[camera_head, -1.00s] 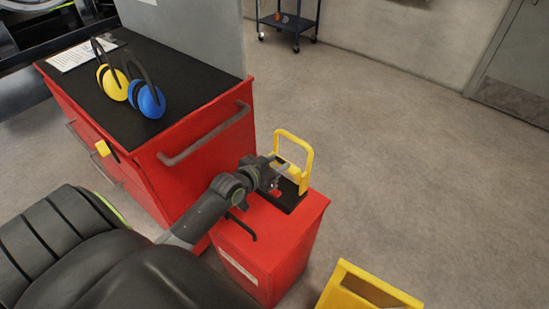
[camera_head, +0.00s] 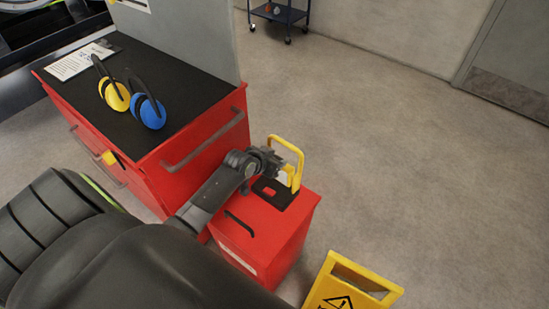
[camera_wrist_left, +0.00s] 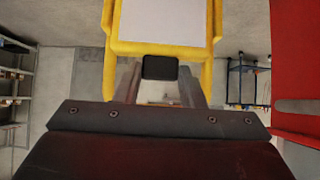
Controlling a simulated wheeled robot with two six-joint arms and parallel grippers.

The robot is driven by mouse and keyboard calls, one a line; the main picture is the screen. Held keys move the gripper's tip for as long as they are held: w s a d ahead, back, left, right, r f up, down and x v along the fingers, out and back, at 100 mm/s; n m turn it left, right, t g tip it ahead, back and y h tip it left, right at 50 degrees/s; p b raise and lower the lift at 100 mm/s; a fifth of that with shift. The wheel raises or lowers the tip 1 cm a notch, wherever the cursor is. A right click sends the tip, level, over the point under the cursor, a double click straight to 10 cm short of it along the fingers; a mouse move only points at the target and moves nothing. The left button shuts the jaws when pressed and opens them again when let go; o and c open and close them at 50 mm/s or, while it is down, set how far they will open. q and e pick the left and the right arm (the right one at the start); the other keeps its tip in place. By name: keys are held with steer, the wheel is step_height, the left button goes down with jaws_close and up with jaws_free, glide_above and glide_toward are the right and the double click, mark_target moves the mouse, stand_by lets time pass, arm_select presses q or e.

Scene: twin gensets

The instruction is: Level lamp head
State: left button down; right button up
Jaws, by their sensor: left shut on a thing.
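The work lamp, with a yellow frame (camera_head: 299,168), stands on the red box. Its head shows in the left wrist view as a pale panel (camera_wrist_left: 163,20) with a yellow rim, inside yellow side bars. My left gripper (camera_head: 281,166) is at the lamp, partly covering the head in the head view. In the left wrist view the left gripper's fingers (camera_wrist_left: 160,84) reach to the lower edge of the head, with a small black block (camera_wrist_left: 160,67) between them. The gripper is shut on the lamp head; the exact contact is hard to see. My right gripper is not in view.
The red box (camera_head: 265,235) stands beside a red cabinet (camera_head: 200,138) with yellow and blue ear defenders (camera_head: 152,113) on top. A yellow floor sign (camera_head: 352,287) stands in front. The floor to the right is clear.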

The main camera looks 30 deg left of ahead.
arm_select(q)
steer(key=c, duration=0.9)
jaws_free()
steer(key=shift+s+r, duration=0.1)
steer(key=v, duration=1.7)
steer(key=shift+p, duration=0.4)
